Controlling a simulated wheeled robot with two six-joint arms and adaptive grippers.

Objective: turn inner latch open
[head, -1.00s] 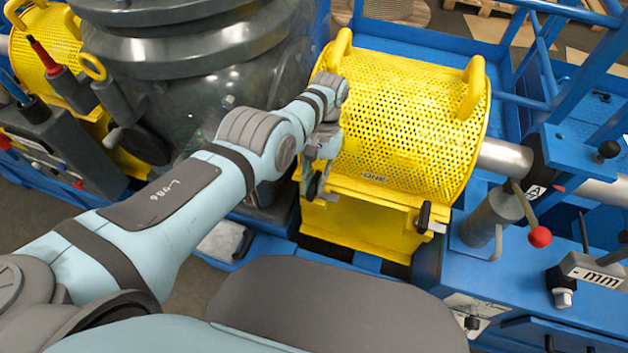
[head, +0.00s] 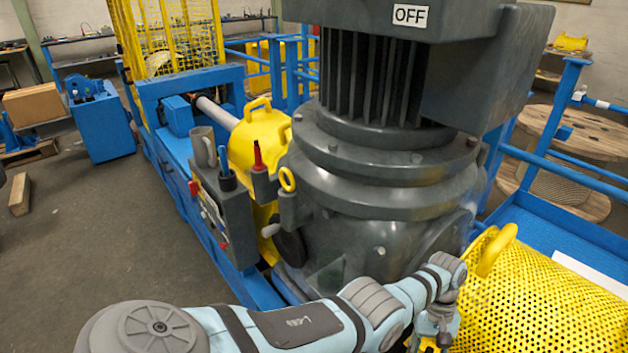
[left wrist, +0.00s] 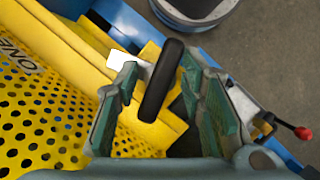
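The inner latch's black handle (left wrist: 161,80) shows in the left wrist view, standing at a slight tilt in front of a yellow bracket (left wrist: 172,128) on the perforated yellow guard (left wrist: 45,120). My left gripper (left wrist: 157,68) has its green-padded fingers apart, one on each side of the handle. Gaps show between pads and handle. In the head view the guard (head: 545,300) is at the lower right, with my left gripper (head: 438,322) at its near left edge. The latch is hidden there. My right gripper is in neither view.
The large grey motor housing (head: 375,200), with an OFF sign, stands close behind my left arm. A grey control box (head: 228,205) is left of it. A lever with a red ball (left wrist: 302,132) shows at the right of the wrist view. Open floor (head: 80,270) lies at left.

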